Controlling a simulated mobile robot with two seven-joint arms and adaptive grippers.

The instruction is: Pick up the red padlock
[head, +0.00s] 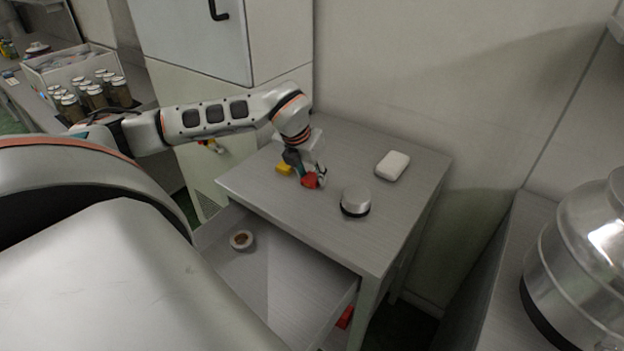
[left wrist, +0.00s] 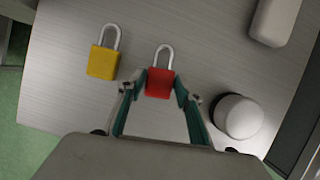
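The red padlock (head: 310,181) lies on the grey table top (head: 268,205), or very close above it. In the left wrist view the red padlock (left wrist: 160,84) points its silver shackle away from the gripper. My left gripper (head: 307,178) reaches down over it. In the left wrist view the fingertips of my left gripper (left wrist: 161,82) flank the body closely and appear to touch both sides, so it looks shut on the padlock. The far side of the body is partly hidden in the head view. My right gripper is not in view.
A yellow padlock (head: 284,169) lies just left of the red one. A silver-white round object (head: 355,202) and a white rounded block (head: 392,166) are to the right. Below, an open drawer (head: 285,290) holds a small ring-shaped roll (head: 241,240). A wall closes off the back.

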